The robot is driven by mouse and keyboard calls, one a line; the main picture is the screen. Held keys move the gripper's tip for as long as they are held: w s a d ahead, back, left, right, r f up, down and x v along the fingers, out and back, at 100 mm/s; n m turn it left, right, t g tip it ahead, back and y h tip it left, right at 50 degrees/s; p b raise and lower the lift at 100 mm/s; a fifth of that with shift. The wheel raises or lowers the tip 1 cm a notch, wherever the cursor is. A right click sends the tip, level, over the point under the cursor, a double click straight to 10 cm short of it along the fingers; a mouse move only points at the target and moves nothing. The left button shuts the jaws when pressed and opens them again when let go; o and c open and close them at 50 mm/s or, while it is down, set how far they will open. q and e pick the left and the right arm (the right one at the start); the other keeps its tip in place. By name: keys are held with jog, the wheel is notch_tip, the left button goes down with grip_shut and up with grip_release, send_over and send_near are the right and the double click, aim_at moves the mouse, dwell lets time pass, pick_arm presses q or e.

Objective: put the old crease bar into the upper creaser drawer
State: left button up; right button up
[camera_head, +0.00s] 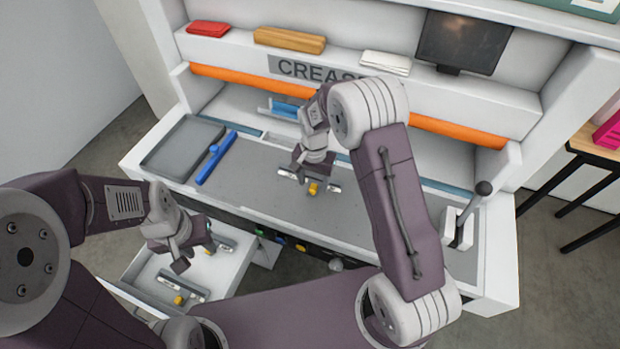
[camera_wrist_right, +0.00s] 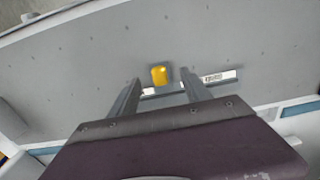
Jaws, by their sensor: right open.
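A silver crease bar with a yellow knob lies on the grey bed of the creaser, its knob (camera_head: 313,188) just below my right gripper (camera_head: 308,178). In the right wrist view the bar (camera_wrist_right: 218,77) carries a white barcode label, and the yellow knob (camera_wrist_right: 159,75) lies beyond and between the open fingers (camera_wrist_right: 158,82), which hold nothing. An open white drawer (camera_head: 128,290) at lower left holds another bar with a yellow knob (camera_head: 182,291). My left gripper (camera_head: 194,256) is over this drawer; its fingers are too small and partly hidden to judge.
A monitor (camera_head: 459,43) and small items sit on the shelf above. My right arm hides part of the bed.

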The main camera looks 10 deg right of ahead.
aim_at(313, 186)
notch_tip(313, 186, down, 3)
jog(key=shift+s+r, duration=0.1)
jog(key=shift+r, duration=0.05)
jog(key=shift+f, duration=0.35)
grip_shut()
jog(key=shift+r, duration=0.1)
notch_tip(313, 186, up, 4)
jog(key=shift+d+r+b, duration=0.1)
jog(key=shift+r+b, duration=0.05)
jog(key=shift+b, duration=0.35)
jog(key=s+d+r+b, duration=0.1)
jog(key=s+d+r, duration=0.5)
jog(key=s, duration=0.3)
jog(key=shift+s+d+r+b, duration=0.2)
jog(key=shift+s+r+b, duration=0.05)
jog(key=shift+r+b, duration=0.1)
jog(key=f+n, duration=0.3)
jog(key=n, duration=0.1)
jog(key=a+f+n, duration=0.1)
jog(key=f+n, duration=0.1)
jog(key=shift+w+f+n, duration=0.35)
jog(key=shift+n, duration=0.05)
